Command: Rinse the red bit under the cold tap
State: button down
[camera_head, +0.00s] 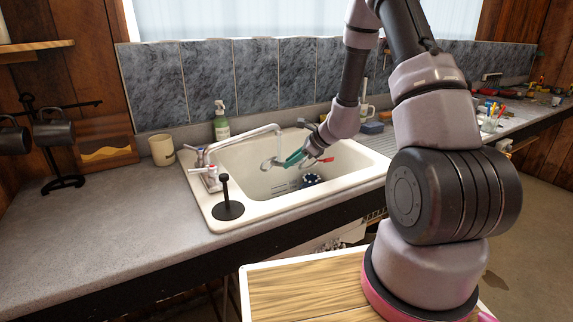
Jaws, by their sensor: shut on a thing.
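My gripper (304,155) reaches down over the white sink (349,181), near the tap, and is shut on what looks like the bit. A pale grey ring (267,164) shows on the left of the gripper, below the spout, and a red part (326,160) shows on its right. A teal piece (293,158) lies between them; I cannot tell whether it belongs to the gripper or the bit. The tap (245,135) arches over the basin from the left rim.
A soap bottle (221,123) and a beige cup (162,150) stand behind and left. A dark round object (311,179) sits in the basin. The left counter (95,235) is mostly clear.

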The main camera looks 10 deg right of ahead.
jog(key=s+d, duration=0.4)
jog(key=d, duration=0.4)
jog(key=shift+s+d, duration=0.25)
jog(key=shift+d, duration=0.15)
dwell(0.3)
dwell(0.3)
